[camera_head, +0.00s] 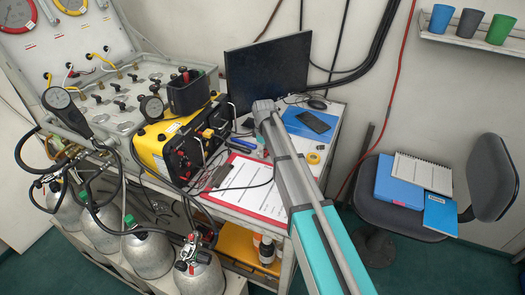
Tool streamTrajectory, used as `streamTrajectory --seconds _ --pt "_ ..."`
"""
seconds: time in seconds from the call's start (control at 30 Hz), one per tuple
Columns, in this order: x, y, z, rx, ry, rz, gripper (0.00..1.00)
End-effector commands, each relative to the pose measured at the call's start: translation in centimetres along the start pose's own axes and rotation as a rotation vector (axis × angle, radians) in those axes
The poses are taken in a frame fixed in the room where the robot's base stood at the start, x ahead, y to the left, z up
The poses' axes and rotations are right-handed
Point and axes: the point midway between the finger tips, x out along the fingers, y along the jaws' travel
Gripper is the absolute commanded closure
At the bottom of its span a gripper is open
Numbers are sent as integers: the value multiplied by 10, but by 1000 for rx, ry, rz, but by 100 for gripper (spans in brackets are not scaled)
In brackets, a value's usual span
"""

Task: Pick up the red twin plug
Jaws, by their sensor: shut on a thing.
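A small red piece (186,76) shows at the top of a black open box (190,97). It may be the red twin plug, but it is too small to tell. The black box stands on the yellow unit (155,150), which has a dark front panel with connectors and handles. My grey and teal arm crosses the picture from the bottom right up to the desk.
A clipboard (255,190), a blue folder with a dark phone (314,121) and a monitor (268,72) occupy the desk. Cables run across the clipboard. Gas cylinders (148,255) with hoses stand at left. A chair (492,180) with folders is at right.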

Motion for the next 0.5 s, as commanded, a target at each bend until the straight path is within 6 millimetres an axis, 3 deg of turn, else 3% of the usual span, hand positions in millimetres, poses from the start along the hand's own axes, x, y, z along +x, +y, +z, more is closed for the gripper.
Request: streamTrajectory --seconds 0.37,0.5 --pt "-32 0 0 0 0 0 89" --pt "-48 -12 9 0 0 0 89"
